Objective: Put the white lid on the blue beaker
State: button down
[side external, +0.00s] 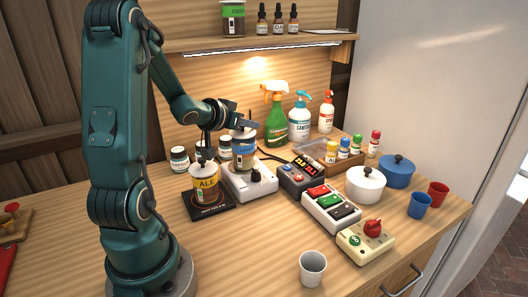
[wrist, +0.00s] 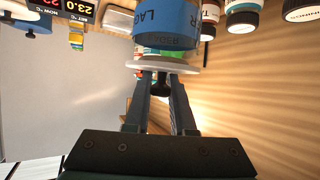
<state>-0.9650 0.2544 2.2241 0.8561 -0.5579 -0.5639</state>
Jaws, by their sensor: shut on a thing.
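My gripper (wrist: 160,85) is shut on the dark knob of the white lid (wrist: 185,68). In the wrist view the lid is a pale disc seen edge-on, between my fingers and the blue beaker (wrist: 165,38). In the side view the blue beaker (side external: 244,153) stands upright on a white stirrer plate (side external: 262,186). My gripper (side external: 244,123) is right above it with the white lid (side external: 243,132) at the rim. The lid looks roughly level and lined up with the beaker. I cannot tell whether it touches the rim or hovers just above.
A yellow ALE beaker (side external: 205,183) stands on a black plate to the left. Small jars (side external: 179,159) are behind it. Control boxes (side external: 331,205), a white pot (side external: 365,187) and a blue pot (side external: 398,174) are to the right. Spray bottles (side external: 300,122) stand behind. The front counter is mostly clear.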

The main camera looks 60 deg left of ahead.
jog(key=shift+f, duration=0.2)
jog(key=shift+f, duration=0.4)
jog(key=c, duration=0.8)
grip_release()
jog(key=shift+o, duration=0.2)
jog(key=shift+r, duration=0.1)
